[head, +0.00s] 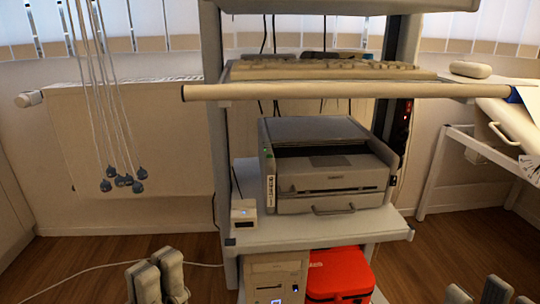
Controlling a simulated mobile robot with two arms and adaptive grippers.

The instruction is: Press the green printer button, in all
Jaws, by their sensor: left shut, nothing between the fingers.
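The grey printer (325,165) stands on the middle shelf of a cart. A tiny green spot (268,149) shows at the upper left front edge of the printer; it looks like the green button, but is too small to make out well. My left gripper (157,278) is at the bottom edge, left of the cart, below and well apart from the printer. Its fingers are shut with nothing between them. My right gripper (490,292) is partly cut off at the bottom right, apart from the cart; its finger state is unclear.
A keyboard shelf with a front bar (330,91) overhangs the printer. A small white box (243,213) sits on the printer shelf (320,228). Below are a computer case (275,275) and a red case (340,275). Cords hang at left; a desk stands at right.

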